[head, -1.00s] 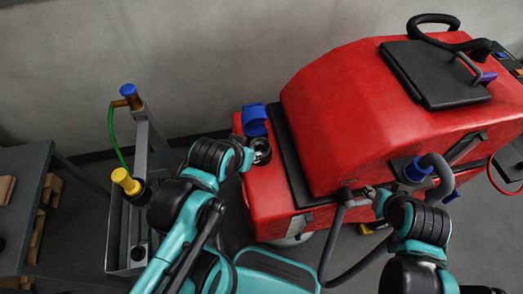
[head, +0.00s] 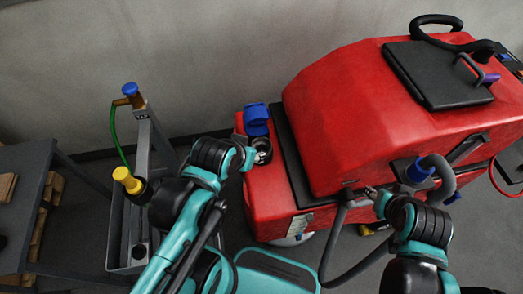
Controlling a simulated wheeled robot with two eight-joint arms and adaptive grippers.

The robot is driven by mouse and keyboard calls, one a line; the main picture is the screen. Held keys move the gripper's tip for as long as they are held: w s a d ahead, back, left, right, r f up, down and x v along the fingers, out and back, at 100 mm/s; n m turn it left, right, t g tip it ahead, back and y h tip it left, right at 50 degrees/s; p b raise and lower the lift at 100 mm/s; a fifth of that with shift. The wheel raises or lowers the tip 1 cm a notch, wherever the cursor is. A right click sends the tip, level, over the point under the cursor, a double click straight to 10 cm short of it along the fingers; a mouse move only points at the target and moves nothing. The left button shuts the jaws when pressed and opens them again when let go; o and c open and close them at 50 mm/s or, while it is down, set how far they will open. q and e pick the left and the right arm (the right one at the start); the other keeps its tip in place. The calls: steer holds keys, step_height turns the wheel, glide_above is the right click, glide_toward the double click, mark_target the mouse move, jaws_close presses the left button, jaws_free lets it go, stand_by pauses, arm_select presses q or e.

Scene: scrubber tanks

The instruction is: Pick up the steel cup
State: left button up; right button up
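A round dark opening with a greyish metallic rim (head: 262,151) sits on the red scrubber's left end, below a raised blue cap (head: 256,118). I cannot tell whether the metal in it is the steel cup; no other cup is clear in the head view. My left gripper (head: 246,158) is at the opening's left edge in the picture; its fingers are small and partly hidden, and contact is unclear. My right gripper (head: 373,193) is at the scrubber's side by a grey hose (head: 336,240); its fingers are too small to read.
The red scrubber (head: 375,120) fills the right side. At left stand a grey post (head: 143,150) with a blue-topped tap, a yellow-capped fitting (head: 126,180), a green hose (head: 117,135) and a dark table (head: 25,160). A wall closes the back.

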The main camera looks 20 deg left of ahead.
arm_select(q)
steer(key=o, duration=0.5)
steer(key=shift+w+r, duration=0.1)
steer(key=shift+w, duration=0.15)
steer(key=shift+o, duration=1.2)
steer(key=w+f+n+g, duration=0.3)
steer(key=w+n, duration=0.2)
steer(key=w, duration=0.3)
steer(key=shift+w+a+n+g+b, duration=0.2)
steer(key=shift+a+n+g+b, duration=0.1)
steer(key=shift+n+b, duration=0.15)
steer(key=n+g+b, duration=0.2)
steer(key=n+g, duration=0.1)
steer(key=n, duration=0.2)
glide_toward(262, 145)
steer(key=s+d, duration=0.2)
steer(key=s, duration=0.1)
steer(key=f, duration=0.2)
steer(key=f+b, duration=0.1)
steer(key=a+f+b, duration=0.1)
steer(key=f, duration=0.1)
steer(key=shift+w+f, duration=0.3)
steer(key=shift+w, duration=0.05)
steer(key=shift+r, duration=0.1)
